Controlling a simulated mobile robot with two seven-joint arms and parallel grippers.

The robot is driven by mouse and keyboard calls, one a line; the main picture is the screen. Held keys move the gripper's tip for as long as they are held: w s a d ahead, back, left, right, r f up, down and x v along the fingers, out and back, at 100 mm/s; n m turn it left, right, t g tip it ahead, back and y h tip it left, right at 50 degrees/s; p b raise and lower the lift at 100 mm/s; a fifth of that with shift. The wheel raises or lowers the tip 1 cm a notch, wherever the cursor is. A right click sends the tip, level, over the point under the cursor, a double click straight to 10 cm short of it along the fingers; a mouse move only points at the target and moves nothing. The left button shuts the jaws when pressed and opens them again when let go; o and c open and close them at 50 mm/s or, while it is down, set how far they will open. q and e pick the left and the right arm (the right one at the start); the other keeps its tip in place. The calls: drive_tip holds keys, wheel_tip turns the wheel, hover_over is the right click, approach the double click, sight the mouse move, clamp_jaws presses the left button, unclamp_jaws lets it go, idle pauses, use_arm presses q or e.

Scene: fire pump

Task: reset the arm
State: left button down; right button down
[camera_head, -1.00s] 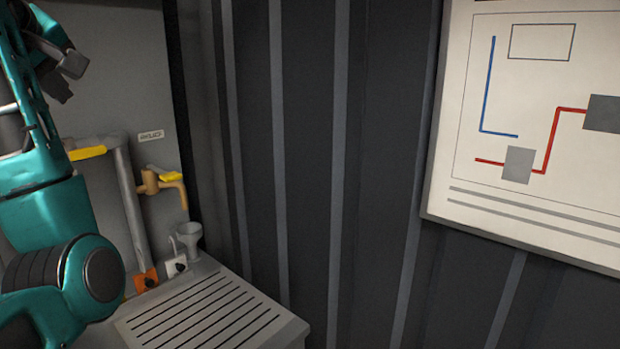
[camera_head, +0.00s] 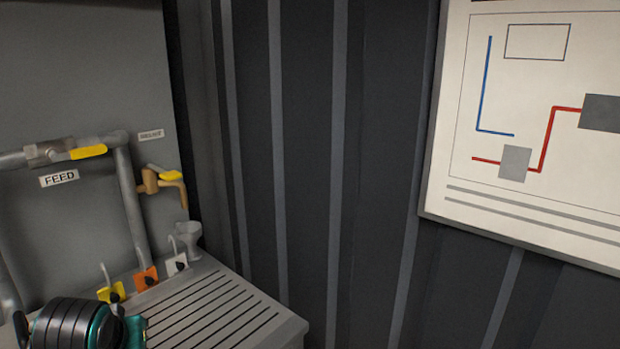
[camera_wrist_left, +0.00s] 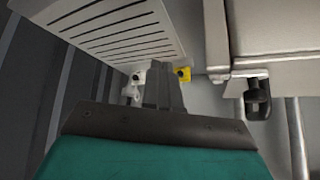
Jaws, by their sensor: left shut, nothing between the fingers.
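My left arm (camera_head: 75,325) shows only at the lower left corner of the head view, as a dark ribbed joint with a teal part. Its gripper is outside that view. In the left wrist view my left gripper (camera_wrist_left: 163,80) shows its grey fingers together, with nothing held. The teal and dark wrist body fills the bottom of that view. My right arm is in neither view.
A grey slotted bench top (camera_head: 215,310) lies beside the arm, with a grey funnel cup (camera_head: 189,238) behind it. Yellow (camera_head: 112,292), orange (camera_head: 146,278) and white (camera_head: 176,264) tags stand along its back. A yellow-handled feed valve (camera_head: 88,152) and a brass relief valve (camera_head: 165,182) are above.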

use_arm(q)
drive_tip(key=s+d+f+m+g+h, duration=0.2)
drive_tip(key=s+d+f+m, duration=0.3)
drive_tip(key=s, duration=0.6)
drive_tip(key=s+d+f+m+g+h, duration=0.1)
drive_tip(key=s+d+f, duration=0.3)
drive_tip(key=s+f, duration=0.45)
drive_tip(key=w+d+f+t+h, duration=0.1)
drive_tip(key=w+d+f+t, duration=0.1)
drive_tip(key=w+f+t, duration=0.3)
drive_tip(key=shift+w+f+t+h, duration=0.4)
drive_tip(key=shift+f+t, duration=0.6)
drive_tip(key=shift+f, duration=0.2)
drive_tip(key=shift+d, duration=0.1)
